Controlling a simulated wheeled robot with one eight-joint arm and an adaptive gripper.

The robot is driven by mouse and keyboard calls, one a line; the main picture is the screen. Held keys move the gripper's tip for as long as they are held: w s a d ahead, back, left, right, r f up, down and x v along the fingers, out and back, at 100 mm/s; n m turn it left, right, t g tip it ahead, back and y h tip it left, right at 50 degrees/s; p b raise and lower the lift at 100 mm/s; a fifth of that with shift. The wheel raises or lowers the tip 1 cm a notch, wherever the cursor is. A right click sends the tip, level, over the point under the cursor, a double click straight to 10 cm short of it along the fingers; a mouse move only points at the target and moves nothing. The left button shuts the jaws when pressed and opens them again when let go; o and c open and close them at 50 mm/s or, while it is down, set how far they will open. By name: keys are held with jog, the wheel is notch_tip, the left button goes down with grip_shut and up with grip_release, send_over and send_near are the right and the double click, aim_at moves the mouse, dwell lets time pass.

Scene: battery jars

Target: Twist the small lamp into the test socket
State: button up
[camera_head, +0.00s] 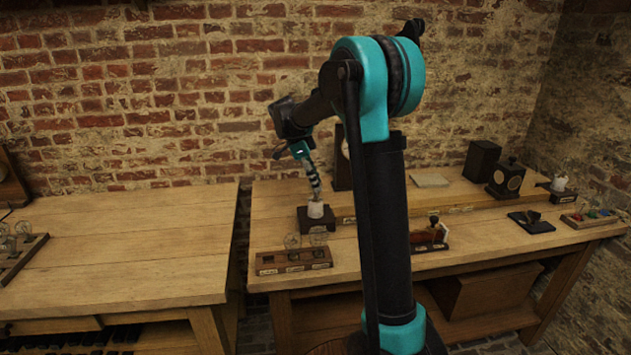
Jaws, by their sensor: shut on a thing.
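My gripper (316,194) points down just above a white round socket (316,211) on a dark wooden block, which looks like the test socket. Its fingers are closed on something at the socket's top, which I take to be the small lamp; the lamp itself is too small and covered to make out. I cannot tell how deep it sits in the socket.
My arm's upright link hides the middle of the right bench (290,200). A gap separates the left bench (130,240), which is mostly clear.

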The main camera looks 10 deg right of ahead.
jog(key=m+g, duration=0.1)
jog(key=m, duration=0.2)
jog(key=m+g+y, duration=0.1)
jog(key=m, duration=0.1)
jog(key=shift+m, duration=0.4)
jog(key=o, duration=1.1)
jog(key=shift+o, duration=0.2)
jog(key=shift+r, duration=0.1)
